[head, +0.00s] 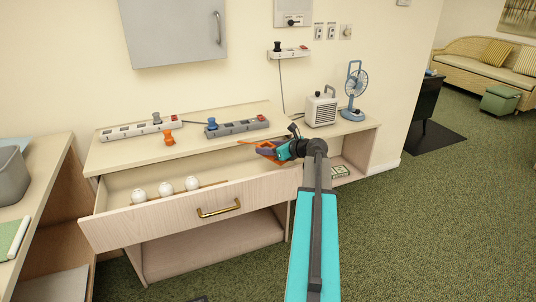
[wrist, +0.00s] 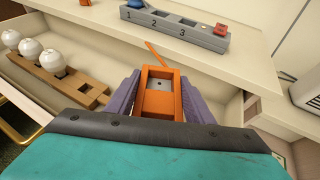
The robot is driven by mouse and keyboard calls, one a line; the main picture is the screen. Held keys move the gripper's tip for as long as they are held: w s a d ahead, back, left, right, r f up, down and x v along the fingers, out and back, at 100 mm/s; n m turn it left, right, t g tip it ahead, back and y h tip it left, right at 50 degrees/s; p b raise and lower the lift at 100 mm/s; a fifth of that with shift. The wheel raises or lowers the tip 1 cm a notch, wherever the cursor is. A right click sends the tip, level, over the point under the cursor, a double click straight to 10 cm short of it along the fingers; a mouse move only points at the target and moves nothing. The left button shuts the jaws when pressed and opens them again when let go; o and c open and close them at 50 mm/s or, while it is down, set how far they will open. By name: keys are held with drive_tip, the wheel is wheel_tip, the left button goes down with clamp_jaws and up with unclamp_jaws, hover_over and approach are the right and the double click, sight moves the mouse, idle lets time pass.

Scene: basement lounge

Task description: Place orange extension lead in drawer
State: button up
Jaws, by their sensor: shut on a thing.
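The orange extension lead (wrist: 158,103) is a boxy orange piece with a short orange cable at its far end. My gripper (wrist: 160,90) is shut on it, with purple fingers at both sides. In the head view my gripper (head: 270,151) and the lead are near the counter's front edge, above the right end of the drawer. The wooden drawer (head: 160,218) is pulled open and has a brass handle. Several white bulbs on a wooden rack (wrist: 55,77) lie in its left part. The drawer floor under the lead is partly hidden by my gripper.
The counter (head: 190,146) behind holds a white strip (head: 138,130), a grey numbered strip (head: 237,128) with blue and red plugs, and a loose orange plug (head: 169,138). A cream heater (head: 321,109) and blue fan (head: 355,90) stand at right. Another bench (head: 48,160) is at left.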

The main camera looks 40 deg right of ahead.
drive_tip(key=shift+w+d, duration=0.35)
drive_tip(key=shift+w, duration=0.2)
drive_tip(key=shift+f, duration=0.1)
drive_tip(key=shift+f, duration=1.65)
drive_tip(key=shift+f, duration=0.15)
